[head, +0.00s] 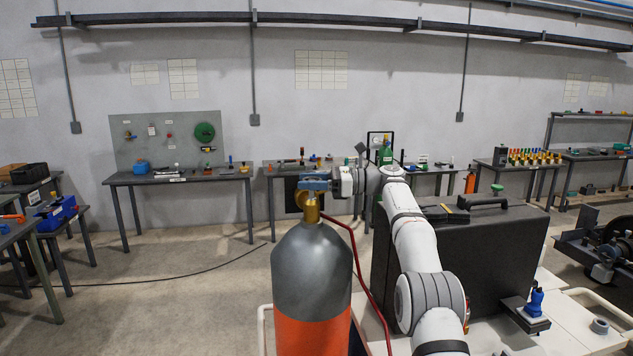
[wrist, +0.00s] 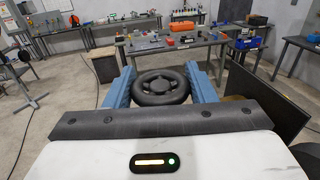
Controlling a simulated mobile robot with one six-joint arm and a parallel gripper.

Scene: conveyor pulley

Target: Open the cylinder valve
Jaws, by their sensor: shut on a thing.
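A large gas cylinder with a grey shoulder and an orange body (head: 311,270) stands upright in the front middle of the head view. A brass valve (head: 311,212) sits on its top. My gripper (head: 308,185) is at the valve, with its blue fingers reaching in from the right. In the wrist view, a black spoked handwheel (wrist: 160,88) lies between the two blue fingers of my gripper (wrist: 160,72). The gripper is shut on the handwheel, one finger on each side. In the head view, the fingers largely hide the handwheel.
A red hose (head: 352,245) runs down beside the cylinder. A large dark case (head: 490,245) stands at the right, behind my arm. Workbenches (head: 180,178) line the wall; the floor at the left is open.

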